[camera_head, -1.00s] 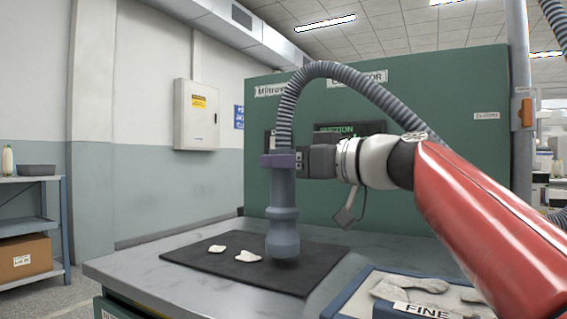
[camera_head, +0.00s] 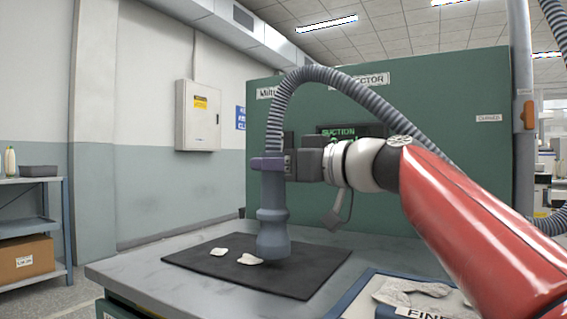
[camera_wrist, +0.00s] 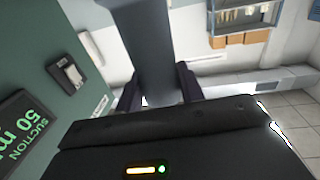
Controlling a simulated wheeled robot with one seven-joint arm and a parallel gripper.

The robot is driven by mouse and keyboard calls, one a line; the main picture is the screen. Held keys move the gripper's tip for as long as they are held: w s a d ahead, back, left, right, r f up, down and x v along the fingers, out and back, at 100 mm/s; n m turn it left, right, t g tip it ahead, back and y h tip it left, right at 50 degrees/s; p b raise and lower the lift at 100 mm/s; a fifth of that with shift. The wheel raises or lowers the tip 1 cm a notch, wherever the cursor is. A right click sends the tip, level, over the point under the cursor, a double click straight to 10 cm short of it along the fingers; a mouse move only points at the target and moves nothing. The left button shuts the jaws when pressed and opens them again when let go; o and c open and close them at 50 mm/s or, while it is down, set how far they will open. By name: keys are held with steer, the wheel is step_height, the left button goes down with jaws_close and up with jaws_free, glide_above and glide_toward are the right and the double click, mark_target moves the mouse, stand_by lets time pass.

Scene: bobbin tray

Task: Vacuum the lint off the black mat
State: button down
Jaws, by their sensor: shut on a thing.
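The black mat (camera_head: 290,282) lies flat on the grey worktop. Two white lint tufts lie on it: a left tuft (camera_head: 219,252) in the open and a right tuft (camera_head: 248,260) beside the nozzle mouth, which partly covers its right end. My gripper (camera_head: 268,163) is shut on the blue-grey vacuum nozzle (camera_head: 273,210), which hangs mouth down over the mat. I cannot tell whether the mouth touches the mat. In the wrist view the nozzle (camera_wrist: 148,50) stands between the dark fingers; mat and lint do not show there.
A ribbed hose (camera_head: 330,74) arches from the nozzle over my arm. A green collector cabinet (camera_head: 440,110) with a lit suction display (camera_head: 350,132) stands behind. A blue-edged tray (camera_head: 350,300) labelled FINE is at the front right. The worktop's left part is clear.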

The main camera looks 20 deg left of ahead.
steer(key=a+p, duration=0.1)
steer(key=a, duration=0.3)
steer(key=shift+s+a, duration=0.1)
steer(key=shift+a, duration=0.25)
stand_by(0.9)
